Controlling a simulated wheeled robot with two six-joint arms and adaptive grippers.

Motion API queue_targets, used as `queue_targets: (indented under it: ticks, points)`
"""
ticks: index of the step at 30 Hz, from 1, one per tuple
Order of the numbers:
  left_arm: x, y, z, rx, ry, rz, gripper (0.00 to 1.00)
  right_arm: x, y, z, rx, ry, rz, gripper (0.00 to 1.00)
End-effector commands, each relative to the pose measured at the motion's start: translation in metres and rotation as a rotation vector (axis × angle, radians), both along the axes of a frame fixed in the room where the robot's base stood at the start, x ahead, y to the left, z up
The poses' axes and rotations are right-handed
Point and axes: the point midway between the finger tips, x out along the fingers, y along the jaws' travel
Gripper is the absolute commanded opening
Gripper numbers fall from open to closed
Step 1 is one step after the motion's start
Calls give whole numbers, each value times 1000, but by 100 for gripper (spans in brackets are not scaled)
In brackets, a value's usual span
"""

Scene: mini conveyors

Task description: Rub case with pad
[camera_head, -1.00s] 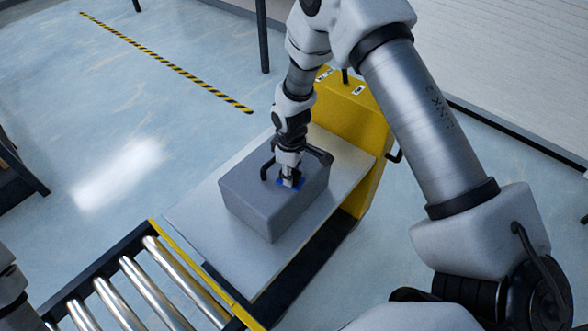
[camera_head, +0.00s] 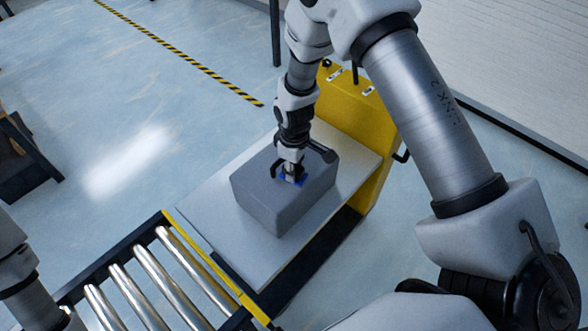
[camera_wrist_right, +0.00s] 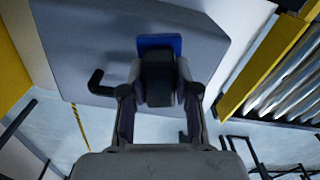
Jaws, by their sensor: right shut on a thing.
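The case is a grey box (camera_head: 268,208) lying on a pale platform, and its top fills much of the right wrist view (camera_wrist_right: 85,55). The pad is a small blue piece (camera_head: 298,180) at the case's top face; it also shows in the right wrist view (camera_wrist_right: 160,41). My right gripper (camera_head: 291,172) points down over the case, shut on the pad's dark holder (camera_wrist_right: 158,80). The pad appears to touch the case's top, partly hidden by the gripper. My left gripper is out of view; only part of my left arm shows at the left edge.
The pale platform (camera_head: 207,213) belongs to a yellow cart-like unit (camera_head: 362,120). A roller conveyor (camera_head: 150,280) with metal rollers adjoins its near left side. Open floor with a striped line (camera_head: 190,58) lies to the left, and a white wall stands at the right.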

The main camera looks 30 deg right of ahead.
Motion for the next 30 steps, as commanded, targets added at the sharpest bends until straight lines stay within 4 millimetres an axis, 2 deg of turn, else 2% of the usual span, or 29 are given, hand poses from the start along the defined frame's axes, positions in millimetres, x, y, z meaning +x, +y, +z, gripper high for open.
queue_targets:
  ticks: [1, 3, 13, 21, 30]
  points:
    - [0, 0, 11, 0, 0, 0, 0, 0, 0, 12, 1, -1, 0, 3]
    - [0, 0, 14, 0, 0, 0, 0, 0, 0, 16, 1, -1, 0, 3]
    - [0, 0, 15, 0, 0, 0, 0, 0, 0, 18, 0, -1, 0, 3]
    - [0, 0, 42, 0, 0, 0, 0, 1, 0, 47, 0, -1, 0, 3]
    - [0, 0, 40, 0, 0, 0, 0, 0, 0, 45, 0, -1, 0, 3]
